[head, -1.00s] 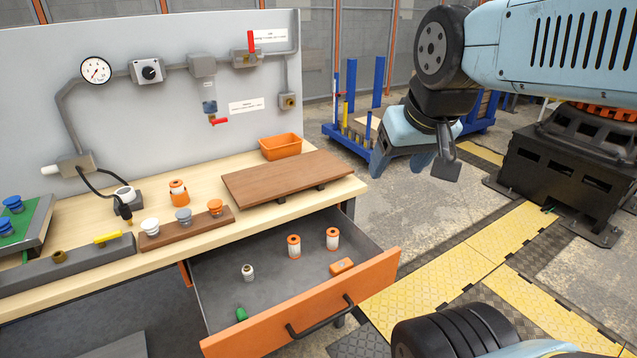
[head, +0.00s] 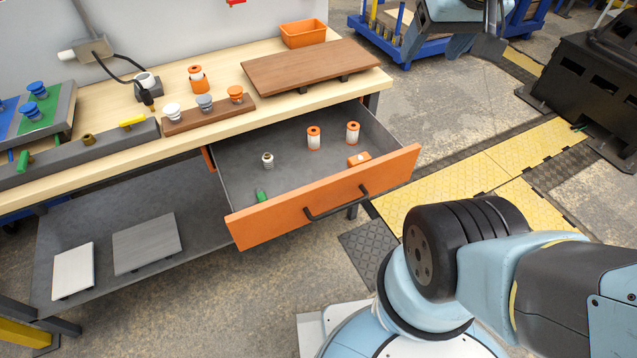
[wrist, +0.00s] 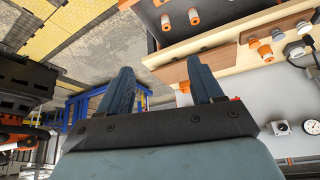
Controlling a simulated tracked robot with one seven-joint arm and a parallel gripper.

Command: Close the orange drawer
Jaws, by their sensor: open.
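The orange drawer (head: 330,205) is pulled out from under the workbench, with a dark handle (head: 336,203) on its front. In the head view the gripper's fingertips are not clearly visible; the wrist end of my arm is at the top right, apart from the drawer.
The benchtop holds a brown board (head: 310,66), an orange bin (head: 303,33) and a wooden strip (head: 208,115) with several knobs. A lower shelf (head: 90,225) carries two flat plates. Open floor with yellow mats (head: 440,175) lies right of the drawer.

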